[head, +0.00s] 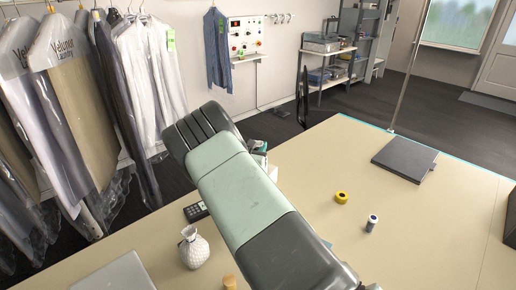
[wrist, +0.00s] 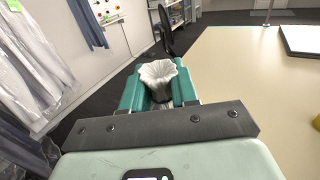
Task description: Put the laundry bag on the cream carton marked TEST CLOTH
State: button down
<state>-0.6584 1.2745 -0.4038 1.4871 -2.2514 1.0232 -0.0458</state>
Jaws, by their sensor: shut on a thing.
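My gripper (wrist: 158,92) shows in the wrist view with its teal fingers shut on a white, gathered cloth-like thing with a flared top, which appears to be the laundry bag (wrist: 159,71). Its lower part is hidden between and behind the fingers. In the head view my arm covers most of the gripper and the bag; only a little teal and white shows beside the arm, over the table's far left edge. I see no cream carton marked TEST CLOTH in either view.
Bagged garments (head: 75,100) hang at left.

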jog(key=shift+f, duration=0.2)
jog(key=c, duration=0.9)
grip_release()
jog(key=shift+o, duration=0.2)
